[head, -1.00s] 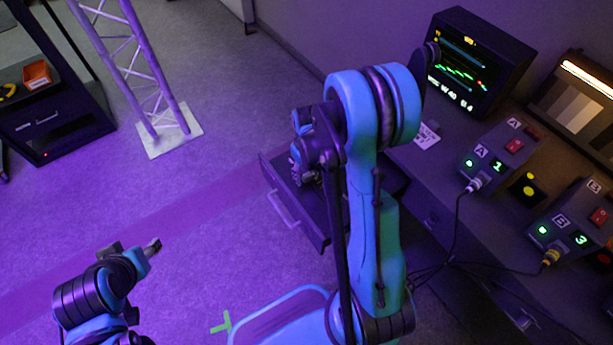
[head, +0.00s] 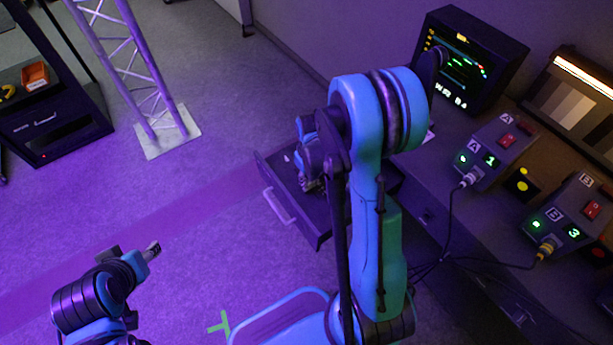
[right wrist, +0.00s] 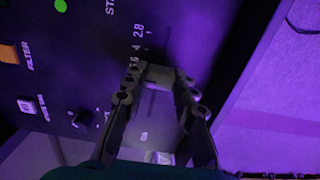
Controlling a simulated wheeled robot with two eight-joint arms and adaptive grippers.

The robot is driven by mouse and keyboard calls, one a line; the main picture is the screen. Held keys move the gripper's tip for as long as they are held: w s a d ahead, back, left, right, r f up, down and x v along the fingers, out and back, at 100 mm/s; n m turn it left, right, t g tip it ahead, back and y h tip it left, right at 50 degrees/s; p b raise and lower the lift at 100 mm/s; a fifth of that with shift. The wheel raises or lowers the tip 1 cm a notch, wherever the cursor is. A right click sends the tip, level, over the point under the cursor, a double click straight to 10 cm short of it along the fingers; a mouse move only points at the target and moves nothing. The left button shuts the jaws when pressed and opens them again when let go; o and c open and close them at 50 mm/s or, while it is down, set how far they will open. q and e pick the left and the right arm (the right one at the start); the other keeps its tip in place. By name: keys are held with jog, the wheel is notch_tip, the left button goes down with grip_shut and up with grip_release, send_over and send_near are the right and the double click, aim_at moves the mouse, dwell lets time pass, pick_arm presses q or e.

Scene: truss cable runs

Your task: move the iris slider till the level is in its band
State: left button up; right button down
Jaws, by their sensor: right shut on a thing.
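The iris slider (right wrist: 158,75) is a pale grey knob on a dark panel (right wrist: 75,65) in the right wrist view. It sits beside printed marks such as 2.8 and 4. My right gripper (right wrist: 160,85) is shut on it, one finger on each side. In the head view my right gripper (head: 312,183) is low over the pulled-out drawer (head: 290,215), partly hidden by my arm. The monitor (head: 462,65) shows a green trace and coloured marks; the band is too small to read. My left gripper (head: 152,250) is away at the lower left, its opening unclear.
Control box A (head: 490,150) and box B (head: 570,220) stand on the desk with cables hanging from them. A grey-step chart (head: 578,100) glows at the right. A lattice truss (head: 135,65) and a dark cabinet (head: 50,120) stand at the left. The floor between is clear.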

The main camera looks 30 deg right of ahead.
jog(key=shift+s, duration=0.3)
jog(key=shift+w, duration=0.3)
jog(key=c, duration=1.2)
grip_release()
notch_tip(320, 180, up, 12)
